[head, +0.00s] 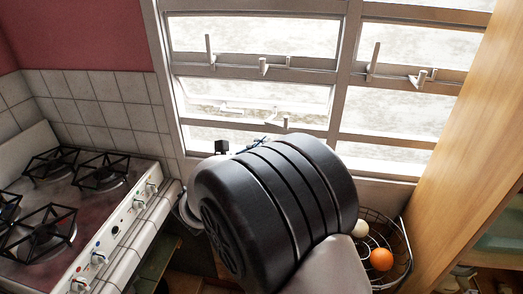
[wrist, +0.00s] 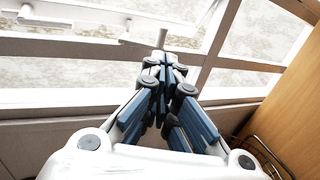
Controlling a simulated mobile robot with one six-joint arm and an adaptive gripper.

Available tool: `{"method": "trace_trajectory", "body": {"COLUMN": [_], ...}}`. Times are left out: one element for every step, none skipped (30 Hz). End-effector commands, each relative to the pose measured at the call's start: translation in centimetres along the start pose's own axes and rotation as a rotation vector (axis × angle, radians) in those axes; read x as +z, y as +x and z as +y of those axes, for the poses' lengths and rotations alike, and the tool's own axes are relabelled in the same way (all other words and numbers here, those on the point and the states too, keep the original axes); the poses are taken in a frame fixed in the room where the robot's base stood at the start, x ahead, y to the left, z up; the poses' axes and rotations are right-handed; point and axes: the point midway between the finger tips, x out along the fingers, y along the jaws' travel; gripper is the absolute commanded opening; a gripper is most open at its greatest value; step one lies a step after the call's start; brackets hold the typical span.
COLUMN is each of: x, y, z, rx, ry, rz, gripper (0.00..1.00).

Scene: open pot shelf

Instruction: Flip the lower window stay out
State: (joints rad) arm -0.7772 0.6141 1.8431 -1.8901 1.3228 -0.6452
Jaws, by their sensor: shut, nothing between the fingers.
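The lower window stay (head: 247,108) is a thin white bar lying roughly along the lower left pane in the head view. A small white peg (head: 286,122) stands near its right end. In the wrist view, white window fittings (wrist: 136,42) show beyond the fingers; I cannot tell which belongs to the lower stay. My gripper (wrist: 164,68), with blue and black fingers, is shut and empty, pointing toward the window. A pale post stands just past the fingertips, and I cannot tell whether they touch it. In the head view my gripper is mostly hidden behind my dark arm.
The white window frame (head: 352,62) carries upper stays, one at left (head: 210,50) and one at right (head: 373,60). A stove (head: 70,215) is at left. A wire basket (head: 404,258) holds an orange ball-like item (head: 381,259). A wooden panel (head: 455,130) bounds the right.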

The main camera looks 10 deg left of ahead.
Motion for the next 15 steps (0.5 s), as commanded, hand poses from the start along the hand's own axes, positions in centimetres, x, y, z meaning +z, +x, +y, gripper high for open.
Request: {"method": "trace_trajectory", "body": {"x": [-0.3, -0.3, -0.3, -0.3, -0.3, -0.3, -0.3, -0.2, -0.3, -0.3, -0.3, -0.3, -0.3, -0.2, -0.2], "y": [1.3, 2.0, 2.9, 3.6, 4.2, 5.0, 5.6, 6.2, 6.9, 7.3, 7.8, 8.3, 8.6, 8.9, 9.2], "z": [-0.2, -0.2, -0.2, -0.2, -0.2, -0.2, -0.2, -0.2, -0.2, -0.2, -0.2, -0.2, -0.2, -0.1, -0.1], "rx": [-0.005, -0.006, -0.005, -0.006, -0.006, -0.005, -0.005, -0.005, -0.005, -0.005, -0.004, -0.003, -0.003, -0.003, -0.003], "ry": [0.002, 0.002, 0.001, 0.002, 0.001, 0.003, 0.002, 0.002, 0.002, 0.002, 0.003, 0.002, 0.001, 0.001, 0.001], "rz": [0.001, 0.0, 0.001, 0.001, 0.001, 0.001, 0.0, 0.0, 0.001, 0.001, 0.001, 0.002, 0.002, 0.001, 0.001], "gripper": [0.0, 0.0, 0.0, 0.0, 0.0, 0.0, 0.0, 0.0, 0.0, 0.0, 0.0, 0.0, 0.0, 0.0, 0.0]}}
